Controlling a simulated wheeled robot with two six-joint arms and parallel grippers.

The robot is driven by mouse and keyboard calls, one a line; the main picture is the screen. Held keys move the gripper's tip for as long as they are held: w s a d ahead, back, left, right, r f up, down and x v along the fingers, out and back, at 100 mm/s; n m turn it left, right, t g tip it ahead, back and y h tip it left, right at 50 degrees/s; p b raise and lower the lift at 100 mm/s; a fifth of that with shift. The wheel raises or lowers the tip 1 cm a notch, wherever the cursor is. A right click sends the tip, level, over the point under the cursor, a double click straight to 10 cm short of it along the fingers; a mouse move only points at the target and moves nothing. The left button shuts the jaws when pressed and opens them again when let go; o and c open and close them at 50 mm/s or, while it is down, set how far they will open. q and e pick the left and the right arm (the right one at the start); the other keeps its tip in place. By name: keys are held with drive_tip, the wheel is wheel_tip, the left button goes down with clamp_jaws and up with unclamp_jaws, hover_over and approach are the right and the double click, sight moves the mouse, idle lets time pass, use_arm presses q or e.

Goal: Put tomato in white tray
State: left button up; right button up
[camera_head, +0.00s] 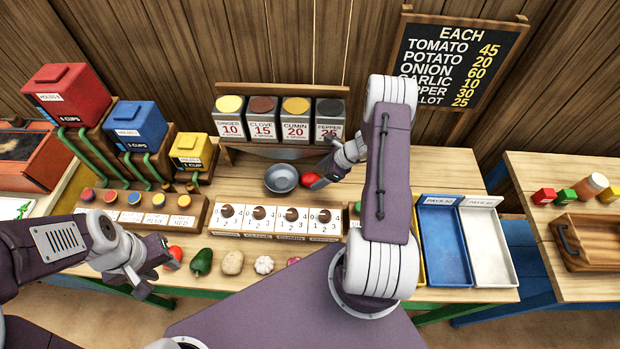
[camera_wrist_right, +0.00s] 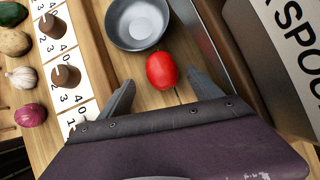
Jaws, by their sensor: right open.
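A red tomato (camera_head: 310,179) lies on the table just right of a grey bowl (camera_head: 281,187). In the right wrist view the tomato (camera_wrist_right: 161,71) is just ahead of my open fingertips, roughly centred between them. My right gripper (camera_head: 325,177) is open and empty. A second red tomato (camera_head: 176,253) is at the tip of my left gripper (camera_head: 168,262). Whether the left fingers are open or hold it cannot be told. The white tray (camera_head: 488,240) is at the right end of the table and looks empty.
An empty blue tray (camera_head: 443,240) stands left of the white one; my right arm partly hides a yellow tray. A pepper (camera_head: 202,262), potato (camera_head: 232,262) and garlic (camera_head: 264,265) line the front edge. A spice rack (camera_head: 280,90) stands behind the bowl, close to my right gripper.

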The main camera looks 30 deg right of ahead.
sight(315, 177)
drive_tip(key=shift+f, duration=0.1)
drive_tip(key=p+x, duration=0.2)
drive_tip(key=x, duration=0.2)
drive_tip(key=shift+w+f, duration=0.35)
drive_tip(key=c, duration=1.2)
clamp_jaws()
